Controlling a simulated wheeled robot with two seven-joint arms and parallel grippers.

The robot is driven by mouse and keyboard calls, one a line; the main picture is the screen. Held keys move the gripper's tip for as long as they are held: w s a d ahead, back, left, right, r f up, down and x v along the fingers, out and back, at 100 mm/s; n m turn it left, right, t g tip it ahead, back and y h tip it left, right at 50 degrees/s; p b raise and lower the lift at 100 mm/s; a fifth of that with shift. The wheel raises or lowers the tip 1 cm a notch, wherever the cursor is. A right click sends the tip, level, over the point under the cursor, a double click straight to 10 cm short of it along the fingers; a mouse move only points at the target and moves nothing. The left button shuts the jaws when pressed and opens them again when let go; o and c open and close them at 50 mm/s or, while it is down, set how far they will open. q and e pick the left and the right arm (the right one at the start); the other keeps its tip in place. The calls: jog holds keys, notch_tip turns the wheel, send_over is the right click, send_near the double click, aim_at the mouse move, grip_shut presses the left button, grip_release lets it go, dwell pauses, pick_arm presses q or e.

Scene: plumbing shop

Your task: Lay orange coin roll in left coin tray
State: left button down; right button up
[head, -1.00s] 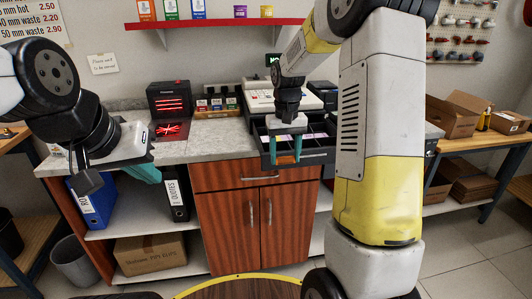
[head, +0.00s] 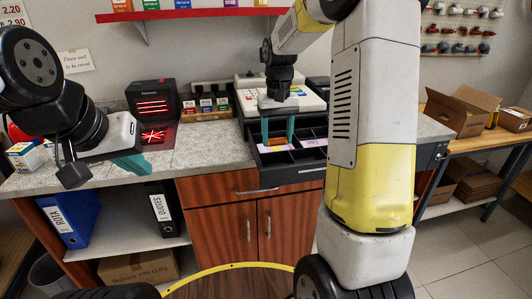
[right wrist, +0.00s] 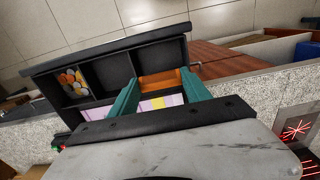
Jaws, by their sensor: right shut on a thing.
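The orange coin roll (head: 278,142) is held between the teal fingers of my right gripper (head: 278,138). It also shows in the right wrist view (right wrist: 158,79), crosswise between the fingertips. The open cash drawer (head: 284,178) has dark compartments below the roll. The left coin tray (right wrist: 160,53) looks empty in the right wrist view, and the roll overlaps its edge nearer the banknotes. I cannot tell the exact height of the roll above it. My left gripper (head: 131,164) is over the counter's left part, away from the drawer; its finger gap is not clear.
Round coins (right wrist: 73,82) lie in another drawer compartment. Banknotes (right wrist: 157,102) lie behind the coin trays. The cash register (head: 262,92) stands behind the drawer. A scanner (head: 152,101) glowing red and a small display box (head: 206,105) stand on the counter (head: 205,140).

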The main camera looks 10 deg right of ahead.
notch_tip(320, 180, down, 8)
jog(key=shift+r, duration=0.15)
dwell(0.4)
jog(key=shift+f, duration=0.45)
jog(key=shift+f, duration=0.15)
jog(key=o, duration=1.3)
jog(key=shift+c, duration=0.2)
